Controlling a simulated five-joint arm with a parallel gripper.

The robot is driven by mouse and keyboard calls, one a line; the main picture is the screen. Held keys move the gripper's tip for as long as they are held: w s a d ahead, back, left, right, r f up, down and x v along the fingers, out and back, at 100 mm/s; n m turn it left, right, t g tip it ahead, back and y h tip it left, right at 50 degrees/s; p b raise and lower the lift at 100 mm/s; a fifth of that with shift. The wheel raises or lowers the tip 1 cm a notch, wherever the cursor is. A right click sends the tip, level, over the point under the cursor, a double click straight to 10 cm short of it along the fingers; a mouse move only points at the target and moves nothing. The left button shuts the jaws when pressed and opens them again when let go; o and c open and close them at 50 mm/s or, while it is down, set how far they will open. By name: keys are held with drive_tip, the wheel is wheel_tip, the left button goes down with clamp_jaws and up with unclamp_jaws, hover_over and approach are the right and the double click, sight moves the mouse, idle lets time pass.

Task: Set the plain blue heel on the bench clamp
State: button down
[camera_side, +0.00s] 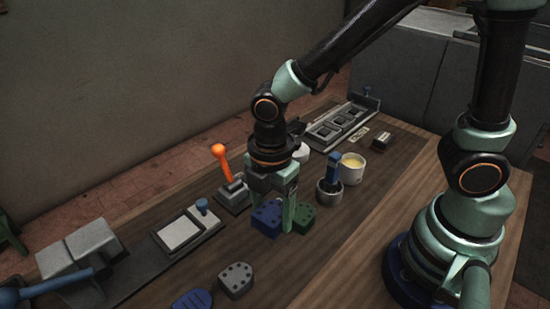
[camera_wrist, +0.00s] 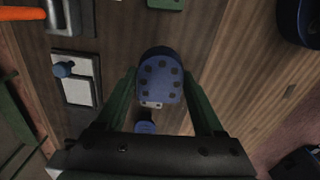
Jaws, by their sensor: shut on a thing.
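A blue heel (camera_side: 266,218) with several small dark holes in its top is between the fingers of my gripper (camera_side: 274,212). In the wrist view the heel (camera_wrist: 160,76) shows upright and without stripes, with the green fingers of my gripper (camera_wrist: 160,98) shut on its sides. Whether it touches the bench is hard to tell. A grey fixture with a pale plate (camera_side: 179,232) and a blue knob (camera_side: 202,205) stands to the left. An orange-handled lever (camera_side: 221,158) stands on a grey block (camera_side: 233,195) behind. I cannot tell which of these is the bench clamp.
A green heel (camera_side: 305,219) is close right of the held heel. A grey heel (camera_side: 236,280) and a ridged blue heel (camera_side: 192,300) lie at the front. A dark pot (camera_side: 328,194) with a blue-handled tool and a cream-filled cup (camera_side: 351,170) stand to the right.

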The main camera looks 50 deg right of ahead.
sight(269, 209)
wheel_tip(269, 209, up, 9)
drive_tip(key=shift+r, duration=0.35)
drive_tip(key=w+d+f+m, duration=0.1)
drive_tip(key=w+d+f, duration=0.3)
drive_tip(key=w+d, duration=0.4)
drive_tip(key=w+d+f, duration=0.5)
drive_tip(key=w+d, duration=0.1)
drive_tip(key=w, duration=0.3)
drive_tip(key=shift+f, duration=4.15)
drive_tip(key=shift+f, duration=0.6)
